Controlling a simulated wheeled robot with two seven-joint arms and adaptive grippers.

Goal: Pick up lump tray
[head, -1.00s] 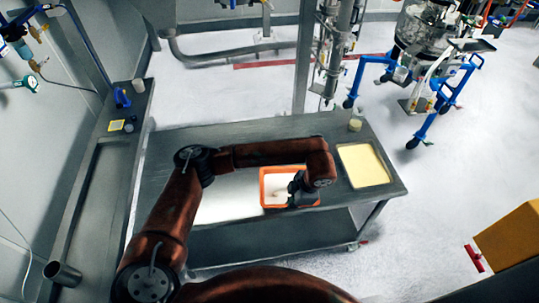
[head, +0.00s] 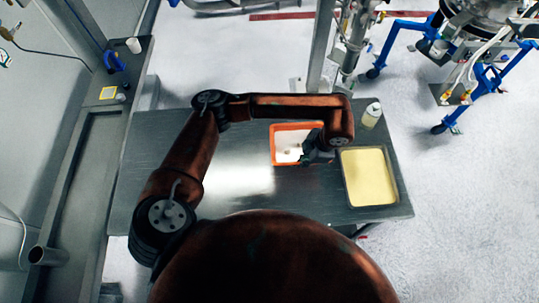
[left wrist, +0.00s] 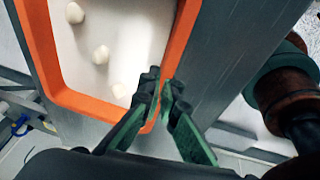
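The lump tray (head: 273,148) is a white tray with an orange rim, over the back part of the steel table. Several pale lumps lie in it; some show in the left wrist view (left wrist: 100,55). My left gripper (head: 316,148) is at the tray's right side. In the left wrist view its dark fingers (left wrist: 162,92) stand on either side of the orange rim near a corner and look shut on it. I cannot tell whether the tray is clear of the table. My right gripper is not in view.
A tray of yellow powder (head: 368,177) sits at the table's right end, close to my left gripper. A small bottle (head: 372,115) stands behind it. The steel table (head: 230,180) is clear at left and front. A blue-legged machine (head: 485,75) stands beyond.

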